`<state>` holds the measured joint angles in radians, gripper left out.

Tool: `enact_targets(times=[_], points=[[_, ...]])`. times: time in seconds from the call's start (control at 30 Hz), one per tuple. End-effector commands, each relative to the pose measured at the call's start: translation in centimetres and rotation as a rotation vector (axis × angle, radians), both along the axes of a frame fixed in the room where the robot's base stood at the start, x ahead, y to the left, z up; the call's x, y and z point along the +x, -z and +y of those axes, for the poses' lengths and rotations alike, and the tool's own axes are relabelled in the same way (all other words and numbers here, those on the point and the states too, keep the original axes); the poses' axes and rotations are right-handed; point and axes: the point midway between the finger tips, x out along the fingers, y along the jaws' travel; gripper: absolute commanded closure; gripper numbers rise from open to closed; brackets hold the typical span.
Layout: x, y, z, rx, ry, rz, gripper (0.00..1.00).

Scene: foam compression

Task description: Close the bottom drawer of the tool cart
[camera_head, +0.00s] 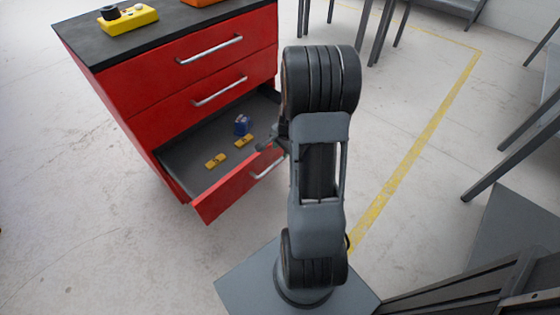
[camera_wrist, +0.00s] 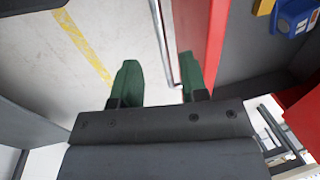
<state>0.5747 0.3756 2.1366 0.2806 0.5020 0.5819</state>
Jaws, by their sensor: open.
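The red tool cart (camera_head: 130,88) stands at the upper left of the head view, and its bottom drawer (camera_head: 215,198) is pulled out. The drawer's silver handle (camera_head: 268,165) is partly hidden behind my arm. In the wrist view, my gripper (camera_wrist: 160,80) is open, with green fingertips apart. The handle (camera_wrist: 163,45) runs between the fingertips, nearer the right one. The right fingertip overlaps the red drawer front (camera_wrist: 212,42) in the picture; I cannot tell whether it touches. In the head view only part of my gripper (camera_head: 274,140) shows beside my arm.
The drawer holds a blue item (camera_head: 242,124) and yellow items (camera_head: 215,161). The two upper drawers (camera_head: 190,62) are shut. A yellow box (camera_head: 128,20) sits on the cart top. Grey table legs (camera_head: 510,152) stand at the right.

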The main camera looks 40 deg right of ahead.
Motion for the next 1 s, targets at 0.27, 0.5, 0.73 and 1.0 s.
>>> enact_targets(times=[0.27, 0.5, 0.73, 1.0], points=[[0.9, 4.8, 0.2, 0.0, -0.002, 0.001, 0.6], [1.3, 6.6, 0.3, 0.0, -0.001, 0.0, 0.6], [1.4, 6.8, 0.3, 0.0, -0.002, 0.0, 0.6], [1.3, 6.8, 0.3, 0.0, -0.002, 0.0, 0.7]])
